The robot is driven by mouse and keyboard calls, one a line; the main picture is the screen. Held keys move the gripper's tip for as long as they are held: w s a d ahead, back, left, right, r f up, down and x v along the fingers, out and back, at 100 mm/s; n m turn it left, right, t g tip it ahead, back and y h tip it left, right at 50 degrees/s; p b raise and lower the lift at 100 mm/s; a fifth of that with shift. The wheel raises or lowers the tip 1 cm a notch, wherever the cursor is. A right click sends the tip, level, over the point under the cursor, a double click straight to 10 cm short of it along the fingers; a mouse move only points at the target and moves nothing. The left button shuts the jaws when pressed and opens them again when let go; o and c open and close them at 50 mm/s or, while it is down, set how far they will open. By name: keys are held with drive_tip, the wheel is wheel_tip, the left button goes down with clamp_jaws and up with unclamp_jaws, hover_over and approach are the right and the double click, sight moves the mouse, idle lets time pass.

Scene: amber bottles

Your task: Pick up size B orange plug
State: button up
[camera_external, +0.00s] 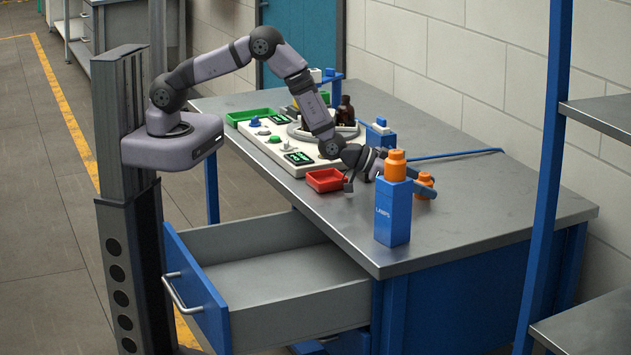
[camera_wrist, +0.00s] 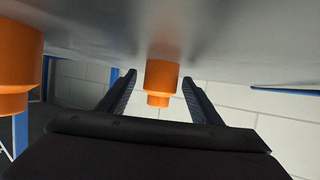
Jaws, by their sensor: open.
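One orange plug (camera_external: 426,180) stands low on the table, just right of the blue box. In the wrist view an orange plug (camera_wrist: 161,78) shows between the fingertips of my open gripper (camera_wrist: 159,80), with gaps on both sides. A second orange plug (camera_external: 396,165) sits on top of the blue box; a larger-looking orange plug (camera_wrist: 18,58) fills the left edge of the wrist view. No size letter is readable on either. In the external view my gripper (camera_external: 408,176) is low over the table, partly hidden behind the blue box.
The tall blue box (camera_external: 393,212) stands close in front of my gripper. A red tray (camera_external: 326,180), a white panel (camera_external: 262,150) with knobs, a green tray (camera_external: 250,117) and a dark bottle (camera_external: 345,110) lie further left. A drawer (camera_external: 270,265) hangs open. The table's right side is clear.

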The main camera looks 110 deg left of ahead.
sight(426, 174)
drive_tip(key=shift+w+f, duration=0.1)
drive_tip(key=shift+w, duration=0.1)
drive_tip(key=c, duration=1.2)
wheel_tip(426, 174, up, 10)
drive_tip(key=shift+f+b, duration=0.1)
drive_tip(key=shift+b, duration=0.7)
